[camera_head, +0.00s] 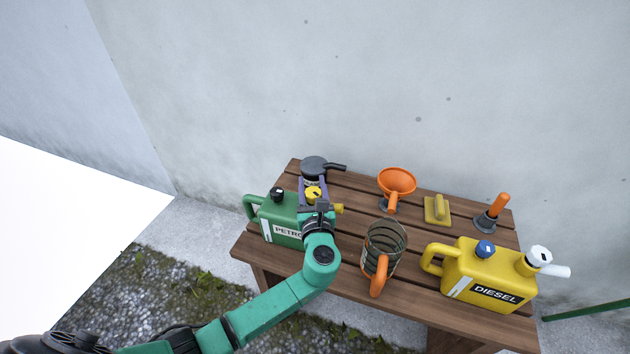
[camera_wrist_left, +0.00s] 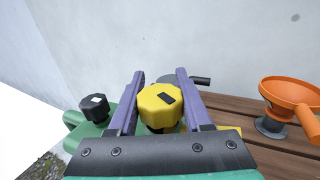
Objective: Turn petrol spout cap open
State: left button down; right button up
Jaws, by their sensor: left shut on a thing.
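The green petrol can (camera_head: 254,212) stands at the left of the wooden table, its label partly hidden by my left gripper (camera_head: 314,184). Its yellow spout cap (camera_head: 312,193) sits between my left gripper's two purple fingers, and the gripper is shut on it. In the left wrist view the yellow cap (camera_wrist_left: 160,104) is faceted, with a small dark mark on top. A yellow spout (camera_head: 338,209) sticks out to the right just beside the gripper. A black cap (camera_head: 277,194) sits on the can's left part; it also shows in the left wrist view (camera_wrist_left: 95,106). My right gripper is not in view.
Behind the gripper is a dark grey round object with a handle (camera_head: 314,163). An orange funnel (camera_head: 397,180), a jug with an orange handle (camera_head: 385,238), a yellow block (camera_head: 437,209), an orange-handled tool (camera_head: 498,205) and a yellow diesel can (camera_head: 468,270) share the table (camera_head: 345,190).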

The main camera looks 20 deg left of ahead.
pick_arm(q)
jog(key=shift+s+a+n+g+y, duration=0.1)
jog(key=shift+a+n+g+y, duration=0.1)
jog(key=shift+n+g+y, duration=0.75)
jog(key=shift+t+y, duration=0.25)
jog(key=shift+y, duration=0.2)
jog(key=shift+c, duration=1.6)
grip_release()
jog(key=v, duration=1.4)
jog(key=shift+s+d, duration=0.15)
jog(key=shift+s, duration=0.1)
jog(key=shift+f, duration=0.1)
